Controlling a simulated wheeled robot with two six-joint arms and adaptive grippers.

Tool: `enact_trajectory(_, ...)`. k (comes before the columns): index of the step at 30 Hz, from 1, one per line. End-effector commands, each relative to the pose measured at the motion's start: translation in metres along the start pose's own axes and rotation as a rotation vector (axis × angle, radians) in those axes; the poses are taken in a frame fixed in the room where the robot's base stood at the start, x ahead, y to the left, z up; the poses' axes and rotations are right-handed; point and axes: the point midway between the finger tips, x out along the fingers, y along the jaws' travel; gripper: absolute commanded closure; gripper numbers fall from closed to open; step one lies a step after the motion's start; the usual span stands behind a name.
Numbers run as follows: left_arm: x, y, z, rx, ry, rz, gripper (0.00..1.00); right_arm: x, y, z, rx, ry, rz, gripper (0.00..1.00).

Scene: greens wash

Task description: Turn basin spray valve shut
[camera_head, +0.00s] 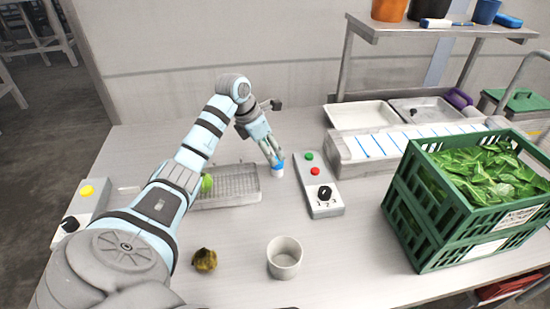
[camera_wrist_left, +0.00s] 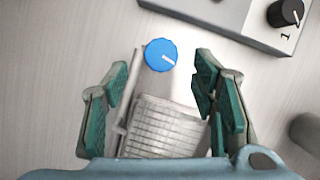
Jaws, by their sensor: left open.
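The basin spray valve appears as a round blue knob (camera_wrist_left: 161,53) with a short white mark pointing right in the left wrist view. In the head view the knob (camera_head: 278,165) sits on a small pale post, right of the wire tray. My left gripper (camera_head: 273,157) points down at the knob in the head view. In the left wrist view its green-padded fingers (camera_wrist_left: 161,68) are spread wide, one on each side of the knob's near edge, with clear gaps. I cannot tell the exact height above the knob. The right gripper is not in view.
A control box (camera_head: 318,198) with green and red buttons and a black dial stands close right of the knob. The wire tray (camera_head: 236,184) lies left. A white cup (camera_head: 285,265) and brownish lump (camera_head: 205,260) are in front. A green crate (camera_head: 436,247) of leaves blocks the right.

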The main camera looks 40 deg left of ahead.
Motion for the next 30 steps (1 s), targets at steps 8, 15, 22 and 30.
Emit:
enact_trajectory(8, 0.046, 0.000, 0.000, 0.001, -0.001, 0.000, 0.47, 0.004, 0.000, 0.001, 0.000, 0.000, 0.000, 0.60)
enact_trajectory(15, 0.047, 0.000, 0.000, 0.002, 0.000, 0.001, 0.47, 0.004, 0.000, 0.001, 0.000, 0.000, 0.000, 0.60)
enact_trajectory(22, 0.047, 0.000, 0.000, 0.002, 0.000, 0.001, 0.83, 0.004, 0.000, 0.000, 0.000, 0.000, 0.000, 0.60)
enact_trajectory(30, 0.047, 0.000, 0.001, 0.010, -0.001, -0.003, 0.95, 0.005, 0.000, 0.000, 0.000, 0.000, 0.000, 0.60)
